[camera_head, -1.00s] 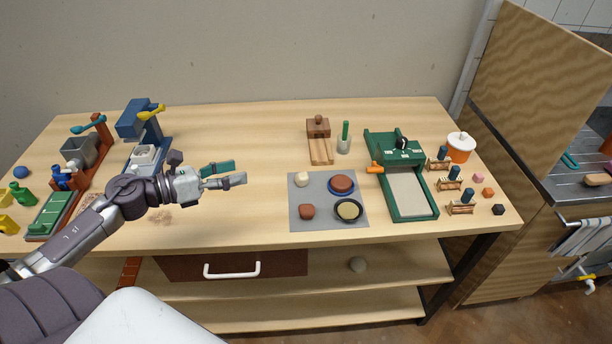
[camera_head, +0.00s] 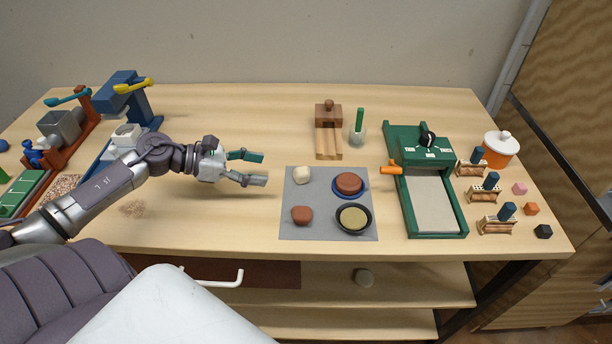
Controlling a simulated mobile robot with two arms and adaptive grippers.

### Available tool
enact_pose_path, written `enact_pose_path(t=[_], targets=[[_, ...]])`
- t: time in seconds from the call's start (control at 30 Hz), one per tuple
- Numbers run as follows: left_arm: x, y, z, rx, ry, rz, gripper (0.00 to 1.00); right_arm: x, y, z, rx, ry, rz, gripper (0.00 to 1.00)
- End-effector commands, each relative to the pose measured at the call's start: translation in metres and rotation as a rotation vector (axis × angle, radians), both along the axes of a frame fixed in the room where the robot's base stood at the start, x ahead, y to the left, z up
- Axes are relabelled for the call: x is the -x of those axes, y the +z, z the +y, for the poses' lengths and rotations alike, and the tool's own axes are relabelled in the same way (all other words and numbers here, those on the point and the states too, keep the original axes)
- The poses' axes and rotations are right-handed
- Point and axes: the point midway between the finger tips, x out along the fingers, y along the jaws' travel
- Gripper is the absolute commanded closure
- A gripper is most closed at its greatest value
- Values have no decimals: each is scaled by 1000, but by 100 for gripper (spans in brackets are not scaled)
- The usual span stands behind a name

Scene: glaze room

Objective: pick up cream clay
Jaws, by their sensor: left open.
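The cream clay (camera_head: 302,175) is a small pale lump at the upper left of a grey mat (camera_head: 327,204) on the wooden table. My left gripper (camera_head: 262,169) is open and empty, to the left of the cream clay. Its two fingers point right, toward the clay, and do not touch it. My right gripper does not show.
On the mat are a red-brown lump (camera_head: 302,214), a brown disc (camera_head: 348,184) on a blue dish and a dark bowl (camera_head: 353,218). A green framed tray (camera_head: 464,212) stands right. A wooden block (camera_head: 328,115) and a cup (camera_head: 357,136) stand behind.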

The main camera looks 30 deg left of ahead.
Motion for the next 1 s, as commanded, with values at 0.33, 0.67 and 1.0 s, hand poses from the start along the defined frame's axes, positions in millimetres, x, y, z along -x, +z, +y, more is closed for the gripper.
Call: enact_pose_path(t=[0.33, 0.67, 1.0], targets=[[-38, -19, -36, 1, 1, -3, 35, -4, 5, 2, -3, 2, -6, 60], [-55, -26, -52, 3, 1, -2, 35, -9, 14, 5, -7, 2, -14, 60], [-80, -42, -74, 1, 1, 0, 35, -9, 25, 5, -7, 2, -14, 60]])
